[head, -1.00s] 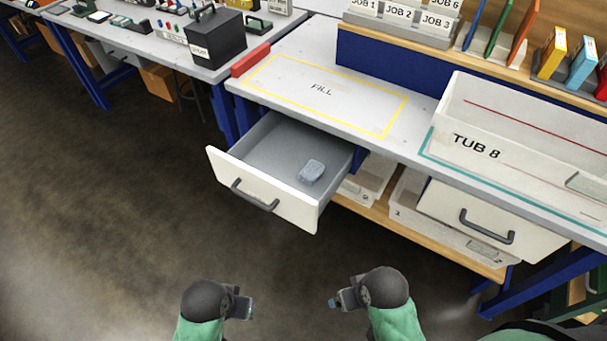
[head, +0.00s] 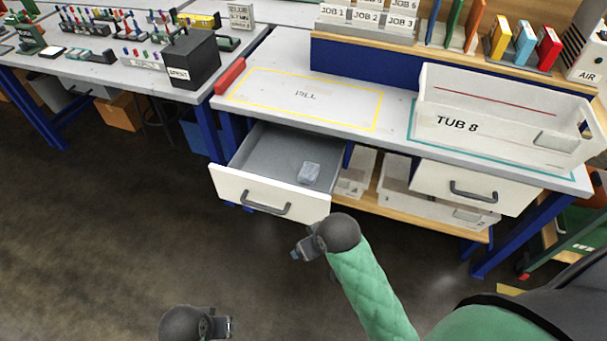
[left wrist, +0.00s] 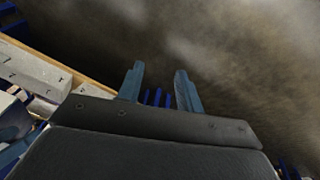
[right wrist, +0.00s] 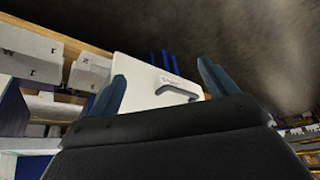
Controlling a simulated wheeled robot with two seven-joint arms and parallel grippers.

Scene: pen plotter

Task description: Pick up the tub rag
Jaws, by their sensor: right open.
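The tub rag, a small pale blue-grey folded piece (head: 308,173), lies in the open drawer (head: 268,143) under the bench, toward its right side. My right gripper (head: 297,254) is in front of the drawer, below its handle in the head view, open and empty. In the right wrist view its two fingers (right wrist: 160,85) stand apart, with a white drawer front (right wrist: 150,78) and handle beyond them. My left gripper (head: 228,327) is low at the bottom of the head view, away from the drawer. In the left wrist view its fingers (left wrist: 158,85) are apart with nothing between them.
The bench top has a yellow FILL outline (head: 305,97) and a white bin marked TUB 8 (head: 500,120). A closed drawer (head: 475,187) is to the right, above a wooden shelf (head: 420,215) with white tubs. The floor in front is clear.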

